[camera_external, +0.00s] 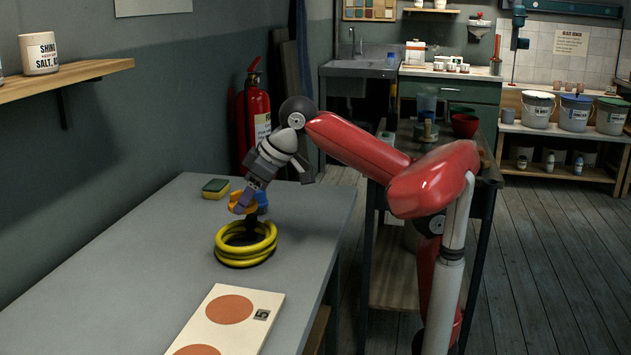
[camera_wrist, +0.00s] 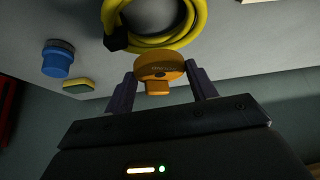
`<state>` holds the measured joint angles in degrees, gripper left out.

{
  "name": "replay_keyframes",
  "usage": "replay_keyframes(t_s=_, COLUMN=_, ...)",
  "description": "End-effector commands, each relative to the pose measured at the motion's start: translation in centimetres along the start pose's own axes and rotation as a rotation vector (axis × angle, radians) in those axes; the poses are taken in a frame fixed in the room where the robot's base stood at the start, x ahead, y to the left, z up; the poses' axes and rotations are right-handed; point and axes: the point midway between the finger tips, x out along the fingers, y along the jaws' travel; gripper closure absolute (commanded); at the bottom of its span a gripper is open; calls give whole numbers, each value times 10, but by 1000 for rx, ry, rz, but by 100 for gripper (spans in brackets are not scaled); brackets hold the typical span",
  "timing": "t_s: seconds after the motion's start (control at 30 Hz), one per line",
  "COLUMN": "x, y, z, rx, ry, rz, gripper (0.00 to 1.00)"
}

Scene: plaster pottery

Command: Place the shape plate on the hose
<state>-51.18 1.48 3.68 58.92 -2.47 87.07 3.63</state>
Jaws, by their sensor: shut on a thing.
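The shape plate appears to be the orange round piece (camera_wrist: 158,68) with a small knob, pinched between the purple fingers of my gripper (camera_wrist: 163,80) in the wrist view. In the external view my gripper (camera_external: 243,203) holds this orange piece (camera_external: 238,209) above the far side of the hose. The hose (camera_external: 246,244) is a yellow coil lying on the grey table; its rings also show at the top of the wrist view (camera_wrist: 182,38). A black hose end (camera_wrist: 115,42) shows there. The piece looks apart from the coil, though the exact gap is hard to tell.
A blue knobbed piece (camera_wrist: 57,60) stands on the table (camera_external: 150,262) beyond the hose. A green and yellow sponge (camera_external: 215,188) lies at the back. A pale board with orange circles (camera_external: 228,318) lies at the front. The table's left side is clear.

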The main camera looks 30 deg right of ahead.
Motion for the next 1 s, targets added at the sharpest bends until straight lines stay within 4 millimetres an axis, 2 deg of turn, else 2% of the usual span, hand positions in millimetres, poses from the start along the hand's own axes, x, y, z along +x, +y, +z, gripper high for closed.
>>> replay_keyframes(t_s=0.33, x=37, y=0, z=24, rx=-2, ry=1, rz=0, gripper=66)
replay_keyframes(t_s=0.77, x=43, y=0, z=27, rx=-1, ry=2, rz=0, gripper=66)
replay_keyframes(t_s=0.8, x=43, y=0, z=27, rx=-1, ry=2, rz=0, gripper=41)
replay_keyframes(t_s=0.93, x=42, y=0, z=26, rx=-1, ry=2, rz=0, gripper=24)
replay_keyframes(t_s=1.0, x=42, y=0, z=26, rx=-1, ry=2, rz=0, gripper=22)
